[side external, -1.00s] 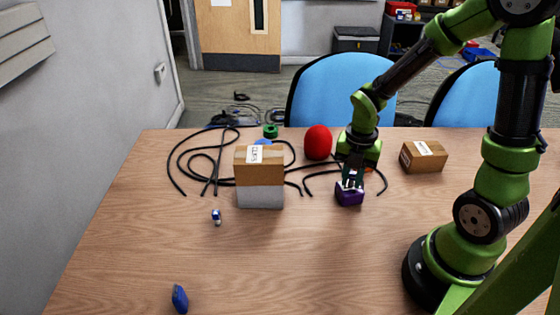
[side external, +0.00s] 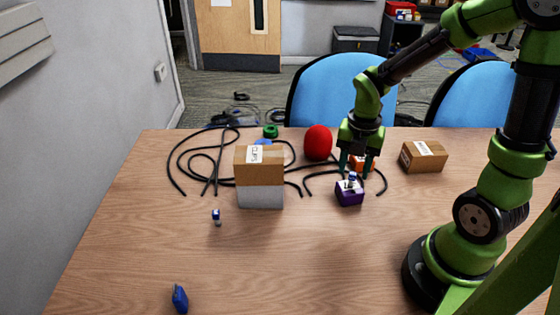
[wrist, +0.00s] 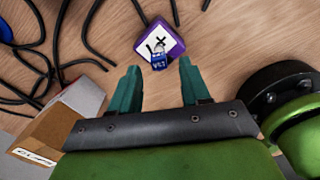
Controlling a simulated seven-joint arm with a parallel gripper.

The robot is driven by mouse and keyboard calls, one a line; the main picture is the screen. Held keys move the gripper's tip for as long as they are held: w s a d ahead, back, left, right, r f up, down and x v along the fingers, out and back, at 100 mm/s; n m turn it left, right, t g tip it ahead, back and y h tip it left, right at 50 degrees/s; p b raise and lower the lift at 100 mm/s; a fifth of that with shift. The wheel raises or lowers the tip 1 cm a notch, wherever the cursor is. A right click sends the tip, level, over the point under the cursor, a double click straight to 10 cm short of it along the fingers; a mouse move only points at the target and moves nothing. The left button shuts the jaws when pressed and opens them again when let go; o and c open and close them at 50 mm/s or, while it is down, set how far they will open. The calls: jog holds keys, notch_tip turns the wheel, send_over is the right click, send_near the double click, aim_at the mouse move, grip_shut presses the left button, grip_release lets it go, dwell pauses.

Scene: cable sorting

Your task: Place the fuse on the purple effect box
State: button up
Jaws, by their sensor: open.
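The purple effect box (side external: 349,197) stands on the table below my gripper, with a pale top. A small blue piece with pale markings, apparently the fuse (side external: 352,182), rests on top of it. In the wrist view the fuse (wrist: 159,62) sits near the edge of the purple box (wrist: 152,38) closest to my gripper. My gripper (side external: 356,172) is open and raised above the box, with the fuse apart from its fingers. In the wrist view the open fingers (wrist: 160,72) are empty.
A cardboard box on a grey block (side external: 260,195) stands to the left. A red rounded object (side external: 318,142) and an orange object (side external: 362,163) are behind. A cardboard box (side external: 423,157) is right. Black cables (side external: 205,160) lie left. The front table is mostly clear.

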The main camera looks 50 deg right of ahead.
aim_at(353, 174)
notch_tip(353, 174, up, 8)
jog(key=s+a+r+m+t+y, duration=0.1)
jog(key=s+a+r+m+t, duration=0.1)
jog(key=m, duration=1.1)
jog(key=s+a+r+m+t+y, duration=0.1)
jog(key=a+r+m+t, duration=0.4)
jog(key=m, duration=0.8)
jog(key=shift+s+a+r+m, duration=0.3)
jog(key=shift+s+a+r, duration=0.25)
jog(key=shift+a, duration=0.25)
